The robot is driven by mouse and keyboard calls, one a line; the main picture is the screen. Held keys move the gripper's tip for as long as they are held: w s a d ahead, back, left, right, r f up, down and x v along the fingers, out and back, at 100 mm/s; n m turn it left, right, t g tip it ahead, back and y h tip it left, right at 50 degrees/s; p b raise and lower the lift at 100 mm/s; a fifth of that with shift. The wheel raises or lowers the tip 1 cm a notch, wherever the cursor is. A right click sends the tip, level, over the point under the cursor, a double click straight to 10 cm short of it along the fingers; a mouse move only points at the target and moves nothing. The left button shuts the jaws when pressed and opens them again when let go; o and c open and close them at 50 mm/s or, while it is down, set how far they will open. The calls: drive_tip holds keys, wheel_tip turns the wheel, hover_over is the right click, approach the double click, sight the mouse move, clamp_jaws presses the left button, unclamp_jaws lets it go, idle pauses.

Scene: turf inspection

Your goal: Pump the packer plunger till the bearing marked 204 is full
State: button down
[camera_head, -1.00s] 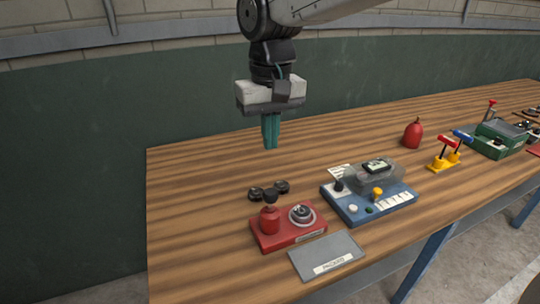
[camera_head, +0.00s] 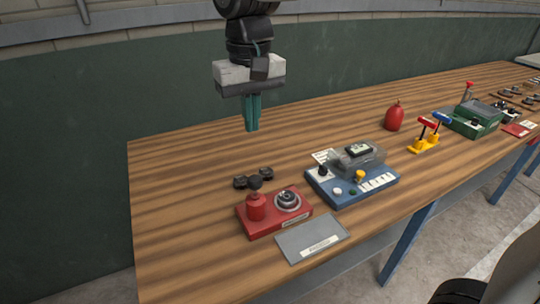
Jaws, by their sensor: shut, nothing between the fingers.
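The red packer (camera_head: 274,222) sits near the front left of the wooden bench. Several dark round bearings (camera_head: 241,183) lie just behind the packer. My gripper (camera_head: 252,128) points down, shut and empty, in the air above the bench, behind the packer and apart from it.
A grey plate (camera_head: 312,238) with a label lies in front of the packer. A blue device (camera_head: 352,190) with a clear cover stands to its right. Further right are a red bottle (camera_head: 394,116), yellow-based levers (camera_head: 425,143) and a green box (camera_head: 474,121). The bench's left end is clear.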

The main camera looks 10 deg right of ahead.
sight(255, 179)
idle(0.4)
wheel_tip(255, 179, up, 2)
idle(0.3)
wheel_tip(255, 179, down, 14)
drive_tip(key=shift+f, duration=0.1)
idle(0.4)
drive_tip(key=shift+s+f, duration=0.15)
drive_tip(key=shift+f, duration=0.95)
wheel_tip(255, 179, up, 14)
drive_tip(key=shift+r, duration=0.25)
